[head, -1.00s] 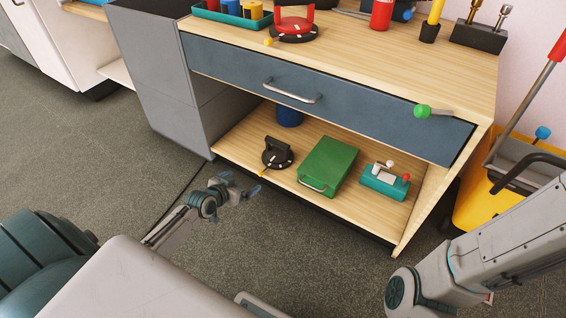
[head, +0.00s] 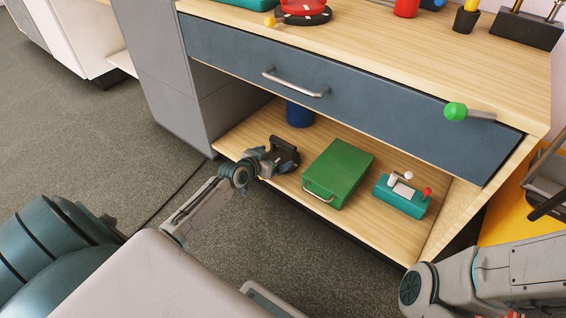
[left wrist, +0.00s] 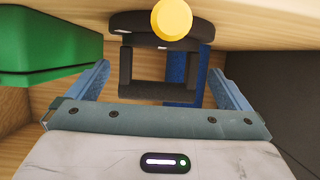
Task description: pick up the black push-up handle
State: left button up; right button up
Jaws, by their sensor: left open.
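The black push-up handle (head: 285,151) stands on the lower wooden shelf, left of the green box. My left gripper (head: 268,162) has reached over the shelf's front edge and is at the handle, partly covering it. In the left wrist view, the handle's grip bar (left wrist: 157,90) lies across the space between the two blue fingers of my open left gripper (left wrist: 165,84). There is a gap on each side, so it is not clamped. Its round base and a yellow knob (left wrist: 172,19) show at the top. My right gripper is out of view.
The green box (head: 339,173) and a teal block with levers (head: 403,195) stand to the right on the shelf (head: 245,139). A blue cylinder (head: 300,114) is behind the handle. The drawer (head: 350,92) hangs above. A grey side panel (head: 165,75) bounds the left.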

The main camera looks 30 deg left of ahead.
aim_at(280, 158)
pick_arm(q)
jog(key=b+x, duration=0.2)
jog(key=x, duration=0.2)
jog(key=shift+w+r+b, duration=0.1)
jog(key=shift+b, duration=0.2)
jog(key=c, duration=1.3)
jog(key=shift+r, duration=0.15)
